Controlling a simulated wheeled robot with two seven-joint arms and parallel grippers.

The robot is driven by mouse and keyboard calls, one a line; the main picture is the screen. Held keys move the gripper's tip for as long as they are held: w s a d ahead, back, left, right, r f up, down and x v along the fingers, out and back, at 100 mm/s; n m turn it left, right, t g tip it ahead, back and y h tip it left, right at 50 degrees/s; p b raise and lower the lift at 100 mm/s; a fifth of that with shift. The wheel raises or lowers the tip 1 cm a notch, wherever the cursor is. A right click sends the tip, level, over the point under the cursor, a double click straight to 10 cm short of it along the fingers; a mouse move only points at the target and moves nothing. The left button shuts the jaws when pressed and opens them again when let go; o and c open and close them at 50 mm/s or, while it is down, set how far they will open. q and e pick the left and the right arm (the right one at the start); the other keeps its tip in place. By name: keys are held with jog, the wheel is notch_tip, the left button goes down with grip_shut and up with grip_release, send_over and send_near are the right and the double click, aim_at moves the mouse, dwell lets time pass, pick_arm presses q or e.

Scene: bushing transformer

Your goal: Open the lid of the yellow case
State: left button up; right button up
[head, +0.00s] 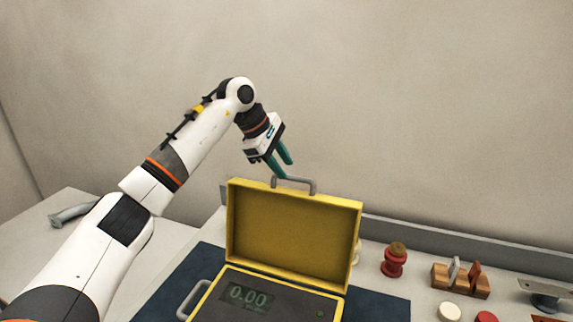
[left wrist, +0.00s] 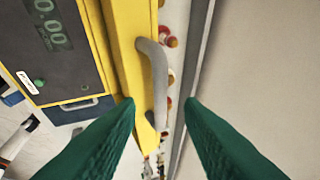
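The yellow case (head: 292,224) stands on a dark blue mat (head: 384,308) with its lid raised about upright. The case's base holds a dark panel with a display reading 0.00 (head: 248,297). A grey handle (head: 294,184) is on the lid's top edge; it also shows in the left wrist view (left wrist: 155,80). My left gripper (head: 284,170) is just above and behind the lid's top edge, near the handle. My right gripper is not in view.
A red stand with a brown top (head: 394,260) and a wooden block holder (head: 460,280) stand to the right of the case. White and red round pieces (head: 449,312) lie in front of them. A wall rises behind the bench.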

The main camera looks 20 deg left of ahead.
pick_arm(q)
jog(key=shift+x, duration=1.3)
grip_shut()
